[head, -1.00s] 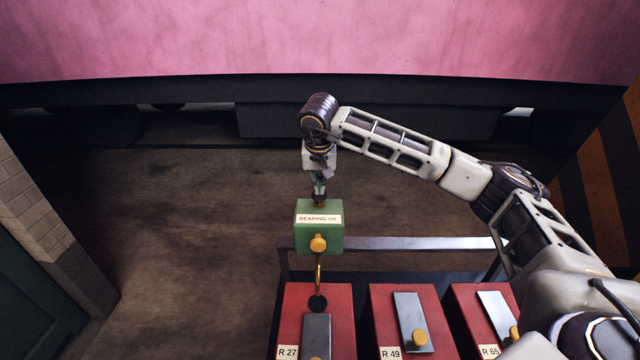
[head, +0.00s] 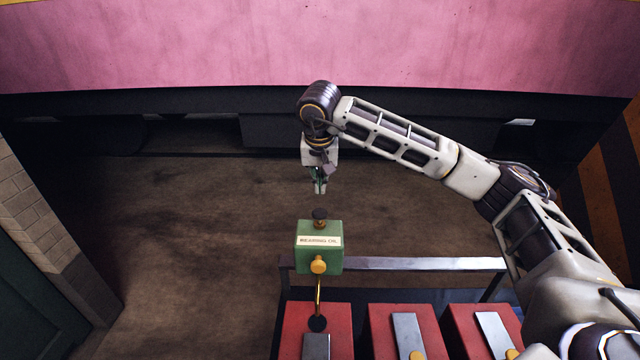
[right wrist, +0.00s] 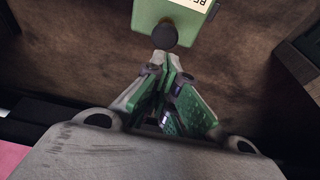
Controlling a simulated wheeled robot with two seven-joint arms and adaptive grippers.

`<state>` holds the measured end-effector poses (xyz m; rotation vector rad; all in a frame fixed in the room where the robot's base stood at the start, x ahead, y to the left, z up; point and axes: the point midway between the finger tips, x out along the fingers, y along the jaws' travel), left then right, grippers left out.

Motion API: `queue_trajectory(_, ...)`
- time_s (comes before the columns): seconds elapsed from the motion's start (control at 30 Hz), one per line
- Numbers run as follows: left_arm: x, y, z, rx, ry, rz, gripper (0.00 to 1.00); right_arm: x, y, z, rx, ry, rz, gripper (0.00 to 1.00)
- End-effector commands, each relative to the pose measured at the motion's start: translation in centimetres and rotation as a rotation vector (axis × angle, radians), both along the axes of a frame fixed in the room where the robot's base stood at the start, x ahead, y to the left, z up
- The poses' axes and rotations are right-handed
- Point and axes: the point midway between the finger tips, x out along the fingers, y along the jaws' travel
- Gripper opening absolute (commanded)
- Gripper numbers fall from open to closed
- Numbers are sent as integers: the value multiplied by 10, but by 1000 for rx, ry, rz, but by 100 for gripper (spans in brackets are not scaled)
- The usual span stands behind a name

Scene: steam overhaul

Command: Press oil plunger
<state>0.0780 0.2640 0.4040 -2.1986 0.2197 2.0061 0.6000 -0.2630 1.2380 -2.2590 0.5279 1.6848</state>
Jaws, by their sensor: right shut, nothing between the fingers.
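The green oil box (head: 319,258) carries a label that reads "BEARING OIL" and a yellow knob (head: 318,265) on its front. A dark plunger cap (head: 320,214) stands up on a short brass stem from its top. It also shows in the right wrist view as a dark round cap (right wrist: 164,35) against the green box (right wrist: 190,18). My right gripper (head: 320,188) points down just above the cap, shut and empty, with a small gap between them. In the right wrist view its fingertips (right wrist: 163,58) sit close to the cap. My left gripper is not in view.
A curved brass pipe (head: 318,294) runs from the box to a dark hole in the red box (head: 292,325). More red boxes (head: 381,325) with grey plates stand to the right. A metal rail (head: 420,264) passes behind them. The floor to the left is clear.

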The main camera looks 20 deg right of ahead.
Motion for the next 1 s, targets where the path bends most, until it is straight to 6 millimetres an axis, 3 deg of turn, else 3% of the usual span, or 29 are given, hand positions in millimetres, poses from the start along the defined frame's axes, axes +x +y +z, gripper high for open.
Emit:
queue_trajectory(0.1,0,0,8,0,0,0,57,-3,2,14,1,-3,2,0)
queue_trajectory(0.33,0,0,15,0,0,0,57,-7,4,28,0,-1,0,0)
queue_trajectory(1.0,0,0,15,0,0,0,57,-8,4,30,0,-1,0,0)
